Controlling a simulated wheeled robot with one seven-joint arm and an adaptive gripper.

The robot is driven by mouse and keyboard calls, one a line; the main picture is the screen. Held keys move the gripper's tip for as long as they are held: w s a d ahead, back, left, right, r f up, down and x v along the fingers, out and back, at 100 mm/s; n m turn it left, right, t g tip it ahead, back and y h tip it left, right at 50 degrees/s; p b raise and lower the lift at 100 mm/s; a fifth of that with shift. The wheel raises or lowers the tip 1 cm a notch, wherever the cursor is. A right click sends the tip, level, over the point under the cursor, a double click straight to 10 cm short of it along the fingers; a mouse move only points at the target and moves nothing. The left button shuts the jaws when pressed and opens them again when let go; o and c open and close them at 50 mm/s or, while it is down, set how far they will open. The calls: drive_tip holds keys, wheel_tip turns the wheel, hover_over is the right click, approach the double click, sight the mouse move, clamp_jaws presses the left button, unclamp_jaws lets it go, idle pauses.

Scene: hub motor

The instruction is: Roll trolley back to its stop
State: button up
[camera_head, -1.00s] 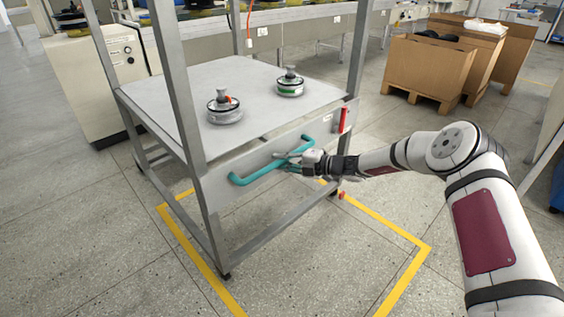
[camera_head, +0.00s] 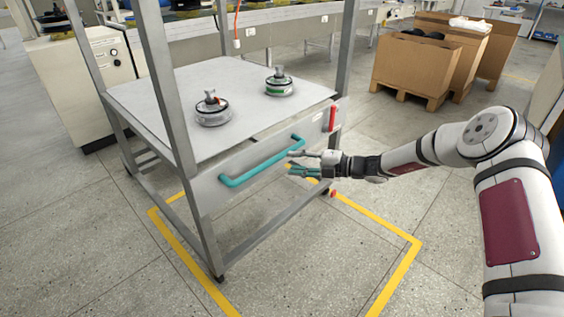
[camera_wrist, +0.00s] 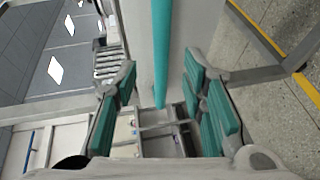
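The trolley (camera_head: 205,172) is a grey metal frame with a flat top shelf and uprights. A teal handle bar (camera_head: 262,163) runs along its near side panel. My gripper (camera_head: 296,163) is at the right end of the handle, its fingers spread and apart from the bar. In the wrist view my gripper (camera_wrist: 165,100) is open with teal pads, and the handle (camera_wrist: 160,50) lies ahead between the finger lines, not held. Two hub motors, one with a red mark (camera_head: 212,108) and one with a green band (camera_head: 279,82), stand on the shelf.
A yellow floor outline (camera_head: 400,268) surrounds the trolley's near side. A red lever (camera_head: 332,118) is on its right corner. A workbench (camera_head: 270,37) stands behind, a cream cabinet (camera_head: 75,85) at left, cardboard crates (camera_head: 415,70) at back right. Floor at front is clear.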

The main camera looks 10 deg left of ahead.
drive_tip(key=shift+v, duration=1.45)
drive_tip(key=s+d+r+n+g+h, duration=0.3)
drive_tip(key=s+r+n+h, duration=0.1)
drive_tip(key=s+r+n, duration=0.75)
drive_tip(key=s+d+r+n+g+h, duration=0.2)
drive_tip(key=s+r+n+g+h, duration=0.15)
drive_tip(key=s+r+n, duration=0.7)
drive_tip(key=s+d+n+t+h, duration=0.1)
drive_tip(key=s+d+n+h, duration=0.2)
drive_tip(key=s+d+n, duration=0.55)
drive_tip(key=s+d+n+t+h, duration=0.1)
drive_tip(key=s+d+n+h, duration=0.15)
drive_tip(key=s, duration=1.05)
drive_tip(key=s+d+n+t+h, duration=0.1)
drive_tip(key=s+d+n+h, duration=0.2)
drive_tip(key=s+d+n, duration=0.55)
wheel_tip(320, 180, up, 31)
drive_tip(key=s+a+m+t+p, duration=0.2)
drive_tip(key=t+p, duration=0.2)
drive_tip(key=p, duration=2.5)
